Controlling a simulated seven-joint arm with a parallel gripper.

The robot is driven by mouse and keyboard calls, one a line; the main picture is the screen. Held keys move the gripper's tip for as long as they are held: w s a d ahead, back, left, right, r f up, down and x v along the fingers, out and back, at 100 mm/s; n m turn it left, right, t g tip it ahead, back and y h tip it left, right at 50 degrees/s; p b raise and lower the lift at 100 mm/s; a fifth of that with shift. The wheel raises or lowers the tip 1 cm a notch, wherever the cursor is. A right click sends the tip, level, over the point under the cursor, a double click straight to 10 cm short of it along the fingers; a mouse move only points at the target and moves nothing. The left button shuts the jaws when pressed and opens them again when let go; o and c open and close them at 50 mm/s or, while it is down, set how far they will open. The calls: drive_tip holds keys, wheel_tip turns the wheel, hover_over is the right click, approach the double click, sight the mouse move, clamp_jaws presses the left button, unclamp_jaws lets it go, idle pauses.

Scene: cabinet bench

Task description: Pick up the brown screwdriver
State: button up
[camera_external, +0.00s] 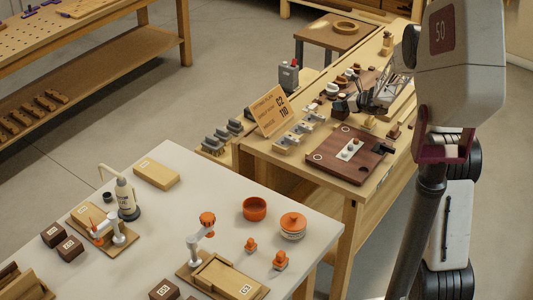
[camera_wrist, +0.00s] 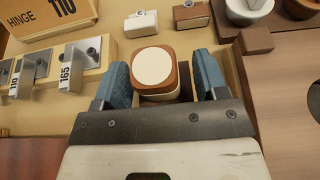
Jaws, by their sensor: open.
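I cannot make out a clear screwdriver shape in either view. In the wrist view my gripper (camera_wrist: 160,64) is open, with one blue finger on each side of a brown piece with a rounded cream top (camera_wrist: 154,68). The fingers look apart from this piece, with gaps at both sides. I cannot tell whether it is the brown screwdriver seen end-on. In the external view my gripper (camera_external: 372,98) is low over the far wooden bench (camera_external: 249,157), among small brown and white parts, and hides what is beneath it.
Labelled metal hinge pieces (camera_wrist: 80,62) and a sign (camera_wrist: 46,14) are left of my gripper. Small blocks (camera_wrist: 190,14) and bowls (camera_wrist: 246,8) lie beyond it. A dark brown board (camera_external: 325,165) lies nearer on the bench. A white table (camera_external: 190,195) with orange parts stands in front.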

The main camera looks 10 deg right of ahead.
sight(342, 95)
drive_tip(key=shift+c, duration=0.3)
drive_tip(key=c, duration=1)
drive_tip(key=shift+r, duration=0.25)
drive_tip(key=shift+r, duration=0.55)
wheel_tip(342, 95, up, 2)
drive_tip(key=shift+r, duration=0.1)
drive_tip(key=s, duration=1)
drive_tip(key=s+r, duration=0.1)
drive_tip(key=s, duration=0.5)
drive_tip(key=shift+a+r, duration=0.1)
